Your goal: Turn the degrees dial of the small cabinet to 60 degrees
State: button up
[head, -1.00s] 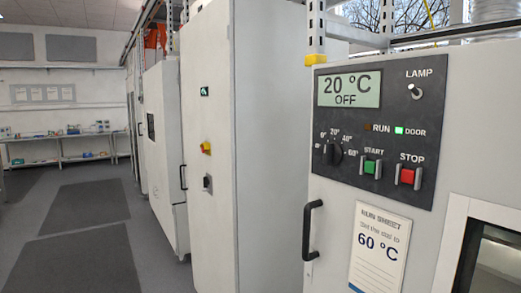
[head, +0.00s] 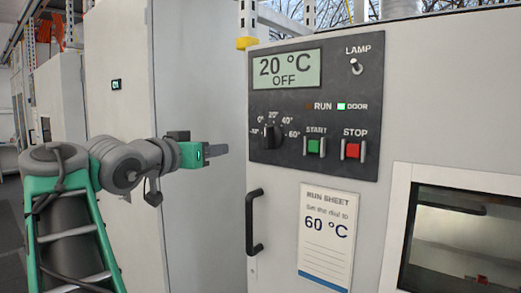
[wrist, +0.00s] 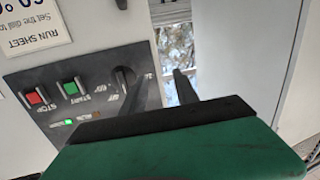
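The small cabinet's black control panel (head: 330,80) faces me on the right in the head view. Its black degrees dial (head: 272,136) has marks from -10° to 60°, and its bar stands about upright, near 20°. The display (head: 287,69) reads 20 °C OFF. My gripper (head: 217,150) is to the left of the panel at about dial height, apart from it. In the wrist view my two dark fingers (wrist: 162,85) are spread with nothing between them. The dial (wrist: 124,78) lies there just beyond the left finger, partly hidden by it.
Beside the dial are the green START button (head: 314,146) and red STOP button (head: 352,150). The LAMP switch (head: 356,66) is above. A black door handle (head: 254,222) sticks out below. A run sheet (head: 326,238) reads 60 °C. A tall cabinet (head: 200,90) stands behind my arm.

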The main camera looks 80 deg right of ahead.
aim_at(265, 136)
jog(key=s+d+m+g, duration=0.1)
jog(key=s+d, duration=0.1)
jog(key=s, duration=0.1)
jog(key=s+d+r+m+g+p, duration=0.1)
jog(key=s+d, duration=0.1)
jog(key=s, duration=0.2)
jog(key=s+d+r+m+g, duration=0.1)
jog(key=s+d+g, duration=0.1)
jog(key=s+d, duration=0.1)
jog(key=shift+s+r+y+p, duration=0.15)
jog(key=shift+r+y+p, duration=0.1)
jog(key=shift+y+p, duration=0.05)
grip_shut()
